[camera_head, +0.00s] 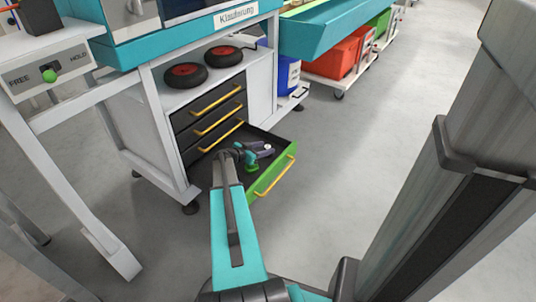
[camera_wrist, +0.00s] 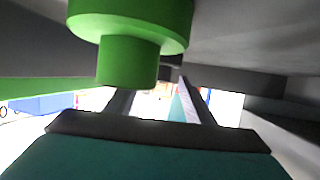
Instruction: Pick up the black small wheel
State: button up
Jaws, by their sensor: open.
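Two black wheels with red hubs, one at the left (camera_head: 186,75) and one at the right (camera_head: 223,57), lie flat on the shelf of the workbench in the head view. They look similar in size; I cannot tell whether either is the small wheel. My gripper (camera_head: 264,151) is low over the open drawer, below and right of both wheels and apart from them. In the wrist view my gripper (camera_wrist: 157,97) is open, with bright background between its dark fingers. A stepped green cylinder (camera_wrist: 129,62) hangs close in front at upper left; I cannot tell what it belongs to.
The pulled-out drawer has a green front (camera_head: 273,181) with a yellow handle and dark inside. Closed dark drawers (camera_head: 211,118) are stacked under the shelf. A red bin (camera_head: 336,57) and a blue container (camera_head: 287,73) stand behind. The floor to the right is clear.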

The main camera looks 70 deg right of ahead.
jog(key=shift+b+x, duration=0.4)
jog(key=shift+x, duration=0.6)
jog(key=shift+s+d+f, duration=0.15)
jog(key=shift+s+d, duration=0.05)
jog(key=shift+d, duration=0.1)
jog(key=c, duration=1.2)
